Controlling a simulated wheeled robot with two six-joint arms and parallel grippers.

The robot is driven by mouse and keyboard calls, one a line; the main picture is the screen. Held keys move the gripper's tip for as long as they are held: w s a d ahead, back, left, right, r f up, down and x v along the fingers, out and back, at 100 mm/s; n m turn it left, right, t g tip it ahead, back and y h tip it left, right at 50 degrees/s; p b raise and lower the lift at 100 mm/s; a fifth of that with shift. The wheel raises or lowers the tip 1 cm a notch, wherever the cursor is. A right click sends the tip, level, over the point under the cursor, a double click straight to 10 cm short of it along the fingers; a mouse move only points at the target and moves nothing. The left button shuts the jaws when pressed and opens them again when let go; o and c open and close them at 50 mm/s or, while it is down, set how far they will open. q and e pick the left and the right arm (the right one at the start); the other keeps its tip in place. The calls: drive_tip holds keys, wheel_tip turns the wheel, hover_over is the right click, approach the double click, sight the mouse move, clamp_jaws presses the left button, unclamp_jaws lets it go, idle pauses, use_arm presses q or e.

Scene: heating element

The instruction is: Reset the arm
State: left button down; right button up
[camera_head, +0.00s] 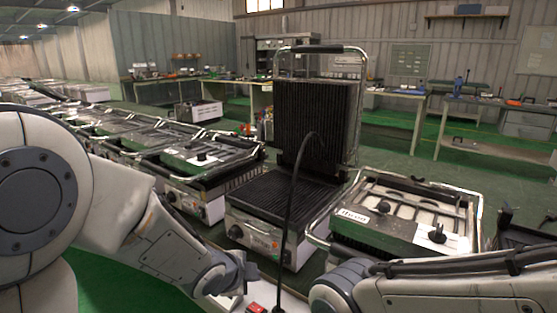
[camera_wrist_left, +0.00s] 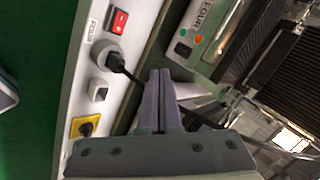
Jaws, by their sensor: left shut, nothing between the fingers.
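My left gripper (camera_head: 238,268) is low in front of the open contact grill (camera_head: 262,228), beside a white power strip (camera_head: 288,301). In the left wrist view its two fingers (camera_wrist_left: 158,88) are together with nothing between them. The power strip (camera_wrist_left: 72,92) there carries a red switch (camera_wrist_left: 119,21), a plugged-in black plug (camera_wrist_left: 113,61), a white switch (camera_wrist_left: 99,91) and a yellow socket (camera_wrist_left: 85,127). The fingertips are to the right of the black plug. My right arm (camera_head: 430,288) crosses the lower right; its gripper is not in view.
The open grill's ribbed lid (camera_head: 315,120) stands upright, with a black cable in front. A closed grill (camera_head: 405,215) is on its right, several more (camera_head: 205,150) on its left. Workbenches (camera_head: 490,105) line the back. Green floor (camera_head: 120,285) is clear at lower left.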

use_arm(q)
drive_tip(key=s+d+r+n+g+y+p, duration=0.2)
drive_tip(key=s+n+g, duration=0.75)
drive_tip(key=s, duration=1.65)
wheel_tip(320, 180, up, 20)
drive_tip(key=n+t+p, duration=0.1)
drive_tip(key=p, duration=1.7)
drive_tip(key=shift+a, duration=0.3)
drive_tip(key=shift+n, duration=0.25)
